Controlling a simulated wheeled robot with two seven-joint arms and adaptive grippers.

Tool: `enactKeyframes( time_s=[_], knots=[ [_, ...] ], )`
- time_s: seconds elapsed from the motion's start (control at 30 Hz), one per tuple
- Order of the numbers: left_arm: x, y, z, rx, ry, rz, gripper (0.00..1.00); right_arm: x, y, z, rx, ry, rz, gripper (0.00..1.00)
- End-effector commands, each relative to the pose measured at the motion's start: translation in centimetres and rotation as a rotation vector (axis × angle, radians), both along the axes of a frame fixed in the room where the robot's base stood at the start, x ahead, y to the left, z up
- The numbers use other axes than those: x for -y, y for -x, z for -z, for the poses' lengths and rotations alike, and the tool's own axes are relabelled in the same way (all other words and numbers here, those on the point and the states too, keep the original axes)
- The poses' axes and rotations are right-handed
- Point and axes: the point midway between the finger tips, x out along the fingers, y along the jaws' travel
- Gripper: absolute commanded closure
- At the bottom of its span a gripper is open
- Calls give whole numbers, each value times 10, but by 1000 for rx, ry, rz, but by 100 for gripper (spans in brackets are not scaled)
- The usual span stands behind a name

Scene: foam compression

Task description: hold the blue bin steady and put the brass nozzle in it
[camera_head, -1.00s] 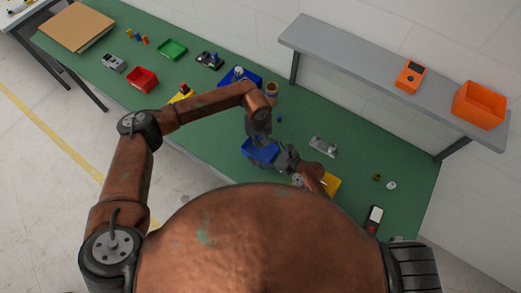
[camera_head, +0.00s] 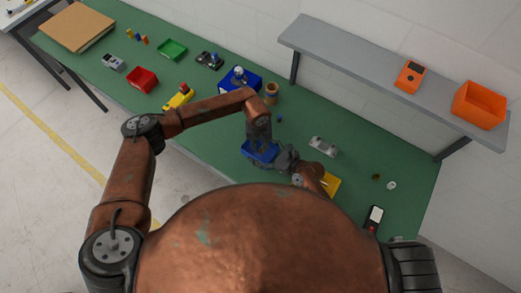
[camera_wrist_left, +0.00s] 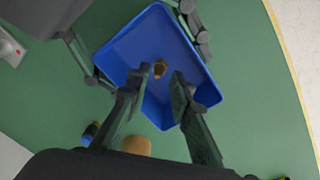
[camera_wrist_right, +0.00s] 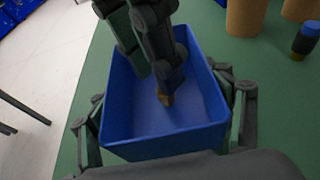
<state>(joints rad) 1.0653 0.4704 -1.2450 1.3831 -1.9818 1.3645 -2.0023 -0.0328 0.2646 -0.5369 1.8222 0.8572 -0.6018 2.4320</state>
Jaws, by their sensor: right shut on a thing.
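The blue bin (camera_wrist_left: 130,48) stands open on the green table; it also shows in the right wrist view (camera_wrist_right: 125,125) and, partly covered, in the head view (camera_head: 252,153). My right gripper (camera_head: 288,160) is shut on the bin, with its fingers along two opposite outer sides. The small brass nozzle (camera_wrist_left: 160,67) is inside the bin's outline, just below the left fingertips in the right wrist view (camera_wrist_right: 165,100). My left gripper (camera_wrist_left: 161,72) points down into the bin, its fingers apart with a gap around the nozzle. Whether the nozzle touches the floor is unclear.
A brown cylinder (camera_wrist_right: 246,14) and a blue-capped small part (camera_wrist_right: 306,38) stand near the bin. A grey metal part (camera_head: 323,147) lies to its right, with a yellow item (camera_head: 331,184) nearer. A raised shelf (camera_head: 380,68) runs along the back right.

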Motion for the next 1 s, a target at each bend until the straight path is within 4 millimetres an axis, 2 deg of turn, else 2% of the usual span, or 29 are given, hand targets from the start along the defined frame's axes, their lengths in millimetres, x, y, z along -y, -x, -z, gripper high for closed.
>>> enactKeyframes(
  time_s=[0.17,0.43,0.53,0.67,1.0],
  knots=[
    [0,0,0,0,0,0,67,0,2,3,-6,3,-2,52],
    [0,0,-1,1,0,0,67,0,2,3,-7,3,-2,52],
    [0,-1,-8,3,0,1,67,0,2,3,-7,3,-2,53],
    [-1,-1,-28,4,1,3,67,0,2,4,-7,3,-2,53],
    [-3,2,-96,4,0,2,67,0,2,4,-7,3,-2,53]
  ],
)
